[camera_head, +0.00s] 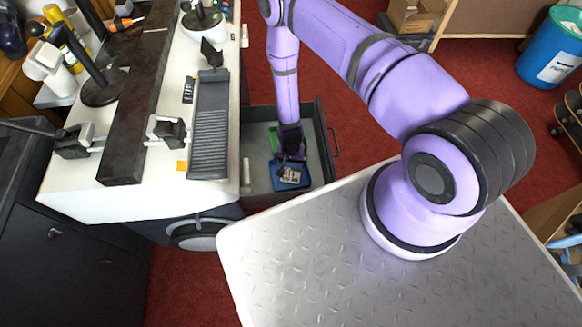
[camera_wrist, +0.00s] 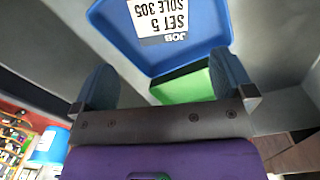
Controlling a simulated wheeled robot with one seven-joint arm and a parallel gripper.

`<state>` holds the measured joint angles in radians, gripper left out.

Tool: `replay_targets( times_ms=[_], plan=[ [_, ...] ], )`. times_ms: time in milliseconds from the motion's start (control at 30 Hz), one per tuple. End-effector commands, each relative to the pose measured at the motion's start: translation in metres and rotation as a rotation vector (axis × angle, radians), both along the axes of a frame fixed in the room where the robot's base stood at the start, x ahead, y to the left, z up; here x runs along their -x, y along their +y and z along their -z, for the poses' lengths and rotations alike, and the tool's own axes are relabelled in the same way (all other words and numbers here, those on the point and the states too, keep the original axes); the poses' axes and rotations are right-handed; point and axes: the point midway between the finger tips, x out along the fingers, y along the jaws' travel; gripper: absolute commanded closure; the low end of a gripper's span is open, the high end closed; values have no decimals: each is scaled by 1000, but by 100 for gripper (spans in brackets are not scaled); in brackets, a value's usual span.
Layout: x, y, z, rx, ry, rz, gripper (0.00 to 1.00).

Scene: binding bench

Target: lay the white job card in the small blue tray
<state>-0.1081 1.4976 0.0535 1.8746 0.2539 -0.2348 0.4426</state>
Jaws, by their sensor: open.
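The small blue tray (camera_head: 283,186) sits inside an open grey drawer. The white job card (camera_head: 290,175) lies in it, and its print reads "JOB SET 5 SOLE 305" in the wrist view (camera_wrist: 160,18). The tray fills the top of the wrist view (camera_wrist: 118,30), with the card on its floor. My gripper (camera_head: 291,156) reaches down into the drawer at the tray's far edge. In the wrist view its two fingers (camera_wrist: 165,78) stand wide apart with nothing between them. The card is apart from the fingers.
A green item (camera_wrist: 187,88) lies in the drawer beside the tray. The drawer (camera_head: 328,150) has walls close around my gripper. The white bench (camera_head: 130,190) with a dark bar and clamps stands at the left. A blue bin (camera_head: 550,55) stands far right on open red floor.

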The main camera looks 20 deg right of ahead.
Motion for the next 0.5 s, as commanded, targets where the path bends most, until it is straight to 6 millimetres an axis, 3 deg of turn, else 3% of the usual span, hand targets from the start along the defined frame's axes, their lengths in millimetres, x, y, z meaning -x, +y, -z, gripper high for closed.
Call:
replay_targets(
  times_ms=[200,500],
  plan=[
    [0,0,-18,0,0,0,0],
    [-2,1,-23,-2,-1,-1,0]
  ],
)
